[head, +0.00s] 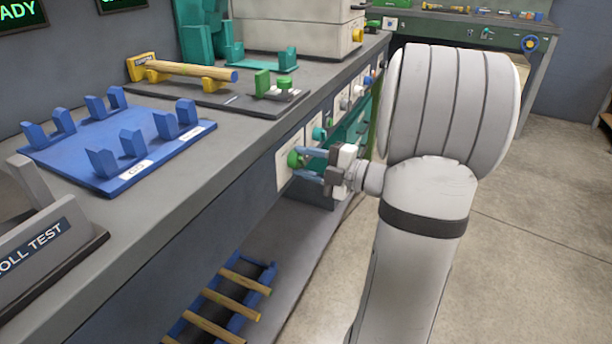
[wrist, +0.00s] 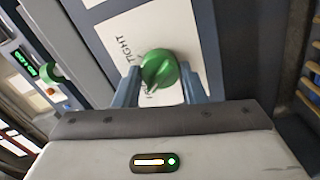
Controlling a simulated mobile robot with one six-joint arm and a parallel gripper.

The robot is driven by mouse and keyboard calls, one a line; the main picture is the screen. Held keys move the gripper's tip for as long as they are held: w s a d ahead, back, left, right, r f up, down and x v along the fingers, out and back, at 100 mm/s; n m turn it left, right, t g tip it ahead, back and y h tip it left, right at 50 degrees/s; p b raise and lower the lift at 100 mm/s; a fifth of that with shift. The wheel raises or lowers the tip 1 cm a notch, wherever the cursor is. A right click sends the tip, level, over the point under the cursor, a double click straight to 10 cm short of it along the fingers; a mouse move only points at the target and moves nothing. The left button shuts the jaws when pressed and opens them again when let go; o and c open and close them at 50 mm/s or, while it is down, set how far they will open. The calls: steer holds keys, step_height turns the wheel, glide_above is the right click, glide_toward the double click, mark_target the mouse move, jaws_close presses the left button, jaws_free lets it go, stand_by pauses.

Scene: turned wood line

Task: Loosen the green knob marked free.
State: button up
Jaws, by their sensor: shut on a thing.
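The green knob (head: 294,158) sits on a white plate (head: 284,177) on the front of the workbench. In the wrist view the knob (wrist: 159,68) is round with a raised ridge. The word TIGHT is printed beside it on the plate (wrist: 120,25); more lettering below is partly hidden by the knob and a finger. My gripper (head: 308,164) reaches the knob from the right, and its blue fingers are shut on it, one on each side. In the wrist view the gripper (wrist: 158,84) has a finger at either side of the knob.
More knobs, one teal (head: 319,134), line the bench front farther back. A blue cradle tray (head: 60,150) and a wooden rod (head: 190,70) on yellow supports are on the benchtop. A rack of wooden rods (head: 215,328) is below. Open floor (head: 540,240) lies right.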

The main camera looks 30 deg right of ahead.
steer(key=shift+f+n+b, duration=0.15)
steer(key=shift+n+b, duration=0.55)
steer(key=shift+b, duration=0.05)
steer(key=shift+n, duration=0.3)
steer(key=o, duration=1)
steer(key=p+v, duration=0.1)
steer(key=v, duration=0.6)
steer(key=shift+s+d+p, duration=0.25)
steer(key=shift+s+p, duration=0.05)
steer(key=shift+p, duration=0.05)
